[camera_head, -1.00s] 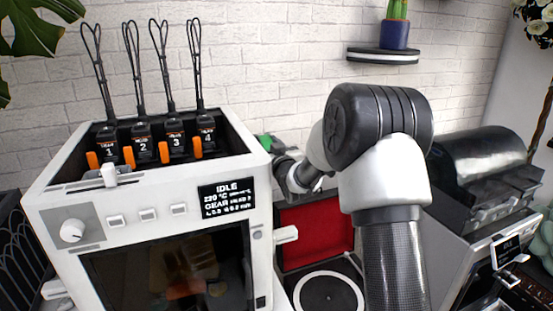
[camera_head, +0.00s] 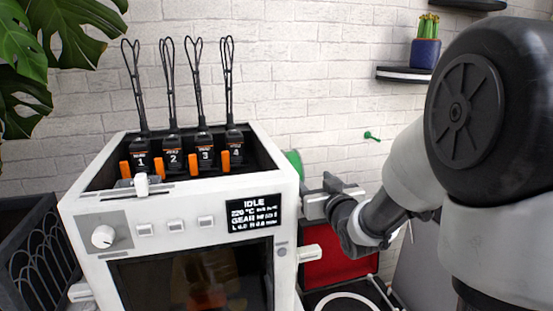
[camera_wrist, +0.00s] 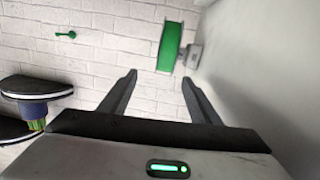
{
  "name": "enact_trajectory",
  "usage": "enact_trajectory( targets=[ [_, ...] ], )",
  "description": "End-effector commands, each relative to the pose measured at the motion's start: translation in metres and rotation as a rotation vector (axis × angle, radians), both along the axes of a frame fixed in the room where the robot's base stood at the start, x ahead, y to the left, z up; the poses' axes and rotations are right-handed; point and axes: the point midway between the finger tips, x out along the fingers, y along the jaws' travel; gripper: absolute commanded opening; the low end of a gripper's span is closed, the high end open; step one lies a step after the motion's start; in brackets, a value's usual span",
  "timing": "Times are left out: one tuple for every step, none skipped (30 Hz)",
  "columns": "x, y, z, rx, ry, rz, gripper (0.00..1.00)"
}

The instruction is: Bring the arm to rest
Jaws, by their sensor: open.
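My gripper (camera_wrist: 160,92) is open and empty in the wrist view, its two dark fingers apart and facing the white brick wall. In the head view my gripper (camera_head: 312,205) is beside the right side of the white 3D printer (camera_head: 160,240), partly hidden, and I cannot tell whether it touches the printer. A green spool (camera_wrist: 170,46) shows beyond the fingers in the wrist view. It also shows in the head view (camera_head: 294,160), mostly behind the printer. My arm fills the right of the head view.
The printer holds several numbered cartridges (camera_head: 173,160) with tall black loops and its screen reads IDLE. A red open case (camera_head: 338,267) with a record player lies right of it. A wall shelf (camera_head: 404,74) carries a blue pot (camera_head: 425,53). A green hook (camera_head: 372,136) is on the wall.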

Motion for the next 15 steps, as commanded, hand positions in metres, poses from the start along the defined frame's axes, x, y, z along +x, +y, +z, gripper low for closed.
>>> enact_trajectory(
  targets=[
    [-0.009,-0.001,0.022,-0.022,0.038,-0.021,0.57],
    [-0.015,-0.004,0.028,-0.034,0.071,-0.037,0.57],
    [-0.025,-0.007,0.035,-0.049,0.117,-0.059,0.57],
    [-0.033,-0.009,0.039,-0.06,0.152,-0.074,0.57],
    [-0.041,-0.011,0.044,-0.067,0.187,-0.091,0.57],
    [-0.054,-0.013,0.049,-0.075,0.235,-0.109,0.57],
    [-0.064,-0.015,0.053,-0.08,0.271,-0.123,0.57],
    [-0.075,-0.016,0.057,-0.084,0.307,-0.135,0.57],
    [-0.091,-0.018,0.062,-0.088,0.357,-0.151,0.57],
    [-0.104,-0.018,0.066,-0.089,0.395,-0.162,0.57],
    [-0.117,-0.019,0.069,-0.088,0.436,-0.171,0.57],
    [-0.137,-0.019,0.073,-0.086,0.489,-0.182,0.57],
    [-0.152,-0.019,0.076,-0.084,0.528,-0.189,0.57],
    [-0.167,-0.018,0.078,-0.081,0.568,-0.192,0.57],
    [-0.188,-0.016,0.081,-0.075,0.622,-0.196,0.57]
  ],
)
